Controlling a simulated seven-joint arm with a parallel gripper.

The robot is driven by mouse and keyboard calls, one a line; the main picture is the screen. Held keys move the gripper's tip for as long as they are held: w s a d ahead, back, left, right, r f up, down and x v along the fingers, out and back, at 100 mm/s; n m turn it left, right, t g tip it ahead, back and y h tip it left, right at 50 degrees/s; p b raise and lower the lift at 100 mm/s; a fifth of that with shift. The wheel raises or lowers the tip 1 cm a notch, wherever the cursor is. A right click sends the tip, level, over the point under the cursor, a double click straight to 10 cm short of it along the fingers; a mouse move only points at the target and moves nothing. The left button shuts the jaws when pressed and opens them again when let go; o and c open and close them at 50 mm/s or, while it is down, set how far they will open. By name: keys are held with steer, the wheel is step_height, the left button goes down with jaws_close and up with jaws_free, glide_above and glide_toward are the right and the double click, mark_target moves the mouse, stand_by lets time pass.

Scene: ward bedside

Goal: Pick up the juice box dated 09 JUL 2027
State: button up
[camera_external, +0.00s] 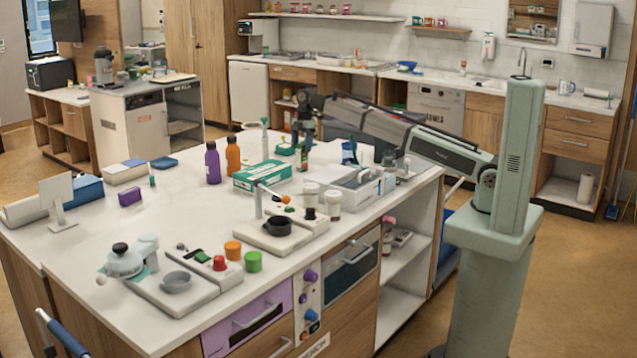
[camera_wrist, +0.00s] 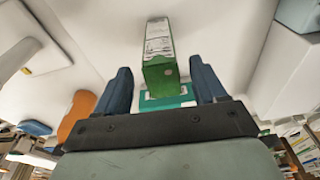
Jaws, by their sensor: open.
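A green juice box (camera_wrist: 158,72) with a white printed label stands out in the wrist view, between the lines of my two blue fingers. The print is too small to read, so I cannot tell its date. My gripper (camera_wrist: 162,78) is open, with a gap on each side of the box and no visible contact. In the external view my gripper (camera_external: 303,133) points down above the far part of the white counter. A small green box (camera_external: 303,157) stands below it there, apparently the same one.
A teal flat item (camera_wrist: 165,101) lies by the box in the wrist view. An orange bottle (camera_external: 233,155), a purple bottle (camera_external: 212,163), a pump bottle (camera_external: 265,140) and a green-white carton (camera_external: 262,176) stand nearby. The counter's left-middle (camera_external: 150,215) is clear.

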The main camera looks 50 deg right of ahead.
mark_target(302, 155)
steer(key=shift+s+a+f, duration=0.1)
steer(key=shift+a+f, duration=0.05)
steer(key=shift+f, duration=1.1)
steer(key=shift+s+a+f, duration=0.1)
steer(key=shift+f, duration=1.15)
steer(key=c, duration=1.2)
